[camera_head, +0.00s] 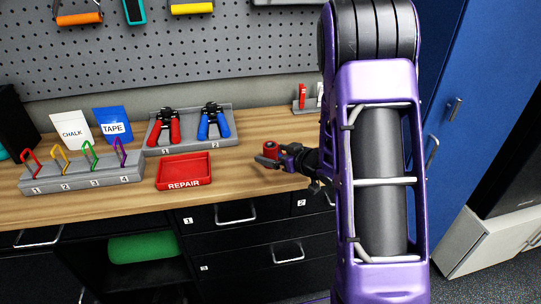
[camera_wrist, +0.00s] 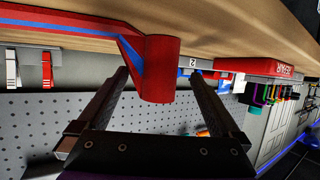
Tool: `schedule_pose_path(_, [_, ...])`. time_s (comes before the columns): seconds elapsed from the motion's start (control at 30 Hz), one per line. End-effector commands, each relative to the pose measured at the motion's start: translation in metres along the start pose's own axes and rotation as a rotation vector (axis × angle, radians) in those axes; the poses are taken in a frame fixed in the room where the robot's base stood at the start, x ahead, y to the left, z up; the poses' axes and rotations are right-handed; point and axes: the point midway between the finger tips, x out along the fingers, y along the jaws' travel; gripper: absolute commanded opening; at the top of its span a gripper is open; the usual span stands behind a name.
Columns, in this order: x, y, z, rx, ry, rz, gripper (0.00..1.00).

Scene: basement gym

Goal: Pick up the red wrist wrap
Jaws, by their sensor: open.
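The red wrist wrap (camera_head: 270,148) is a small roll on the wooden workbench, right of the red REPAIR tray (camera_head: 183,185). In the wrist view, which looks upside down, the wrap (camera_wrist: 158,60) is a red cylinder with a loose red-and-blue tail running off to the left. My gripper (camera_head: 266,160) is low over the bench at the wrap. In the wrist view my gripper (camera_wrist: 160,85) is open, with a finger on each side of the roll and visible gaps to both. Whether the fingertips reach past the roll is hard to tell.
A grey rack (camera_head: 82,176) with several coloured clips stands at the left. Chalk (camera_head: 71,129) and tape (camera_head: 113,126) packets are behind it. A grey holder (camera_head: 190,138) carries red and blue hand grips. A small holder (camera_head: 305,107) stands behind my arm. Bare bench lies around the wrap.

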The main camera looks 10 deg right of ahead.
Motion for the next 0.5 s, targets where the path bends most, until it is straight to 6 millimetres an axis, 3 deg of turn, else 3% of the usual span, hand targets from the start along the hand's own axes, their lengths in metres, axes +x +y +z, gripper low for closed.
schedule_pose_path(0.23, [0.036,0.0,-0.007,-0.002,-0.001,-0.002,1.0])
schedule_pose_path(0.5, [0.045,0.001,-0.008,-0.001,0.0,0.0,1.0])
